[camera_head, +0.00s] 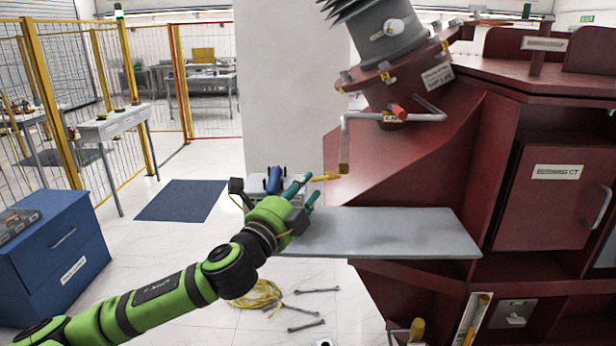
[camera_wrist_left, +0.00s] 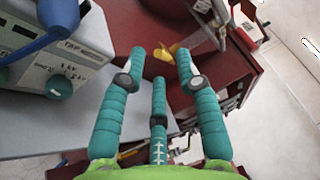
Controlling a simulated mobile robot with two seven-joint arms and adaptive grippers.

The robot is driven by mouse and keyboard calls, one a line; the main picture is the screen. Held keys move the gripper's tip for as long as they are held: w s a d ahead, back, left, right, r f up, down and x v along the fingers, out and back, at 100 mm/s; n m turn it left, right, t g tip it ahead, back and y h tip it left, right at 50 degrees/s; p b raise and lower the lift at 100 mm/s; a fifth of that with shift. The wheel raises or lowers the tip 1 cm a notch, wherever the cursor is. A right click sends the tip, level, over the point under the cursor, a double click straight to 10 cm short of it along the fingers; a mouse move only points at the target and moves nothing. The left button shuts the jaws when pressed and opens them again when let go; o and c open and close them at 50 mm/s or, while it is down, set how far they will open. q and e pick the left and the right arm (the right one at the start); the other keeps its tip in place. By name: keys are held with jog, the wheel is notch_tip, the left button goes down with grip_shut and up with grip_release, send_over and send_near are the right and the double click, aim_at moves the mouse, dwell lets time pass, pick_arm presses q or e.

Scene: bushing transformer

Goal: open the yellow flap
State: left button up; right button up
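The yellow flap (camera_head: 327,177) is a small yellow piece by the lower end of the thin grey pipe on the red transformer. It also shows in the left wrist view (camera_wrist_left: 177,48), just beyond the fingertips. My left gripper (camera_head: 307,188) has teal fingers and comes in from the left, above the grey shelf. In the left wrist view its fingers (camera_wrist_left: 160,62) stand apart with nothing between them. The flap lies ahead of the gap between the outer fingers; I cannot tell whether any finger touches it. My right gripper is in neither view.
The grey shelf (camera_head: 400,230) juts from the transformer (camera_head: 500,200) below the gripper. A grey instrument box (camera_wrist_left: 50,70) with a blue handle stands on it, close beside the left fingers. The grey pipe (camera_head: 344,140) hangs close by. Cable and tools lie on the floor.

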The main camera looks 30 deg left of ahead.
pick_arm(q)
jog(key=shift+w+r, duration=0.25)
jog(key=shift+w, duration=0.4)
jog(key=shift+w+a+f+p, duration=0.1)
jog(key=shift+w+f+p, duration=0.05)
jog(key=shift+w+p, duration=0.4)
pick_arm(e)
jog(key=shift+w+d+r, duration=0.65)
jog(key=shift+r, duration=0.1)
pick_arm(q)
grip_shut()
jog(key=shift+a, duration=0.1)
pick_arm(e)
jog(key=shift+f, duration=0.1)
